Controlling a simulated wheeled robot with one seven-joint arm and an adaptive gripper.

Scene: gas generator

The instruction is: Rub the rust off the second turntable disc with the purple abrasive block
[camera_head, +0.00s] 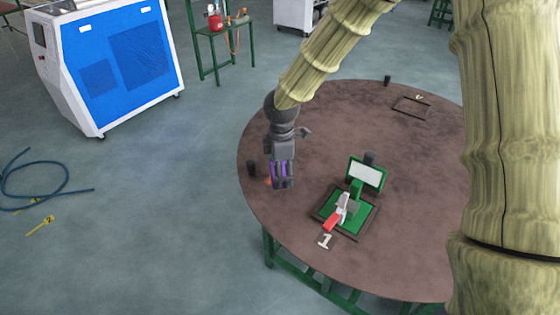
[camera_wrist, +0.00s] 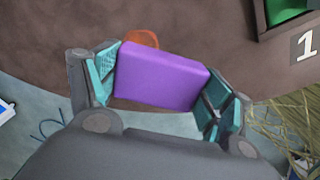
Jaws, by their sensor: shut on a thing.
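My gripper (camera_head: 282,182) is shut on the purple abrasive block (camera_wrist: 162,76), with a teal-padded finger on each side of it in the wrist view. The block (camera_head: 275,174) shows between the grey fingers in the head view. It is over the left edge area of a large round brown turntable disc (camera_head: 310,130). An orange rust patch (camera_wrist: 140,38) shows beside the block's far edge, partly hidden by it. The patch (camera_head: 267,181) also shows small beside my fingers. I cannot tell whether the block touches the disc.
A green fixture (camera_head: 365,177) with a red-tipped part stands near a "1" plate (camera_head: 325,241). An empty frame (camera_head: 411,107) lies at the disc's far right. Black posts (camera_head: 252,168) stand at the rim. A blue-white machine (camera_head: 110,60) and a blue hose (camera_head: 45,188) are left.

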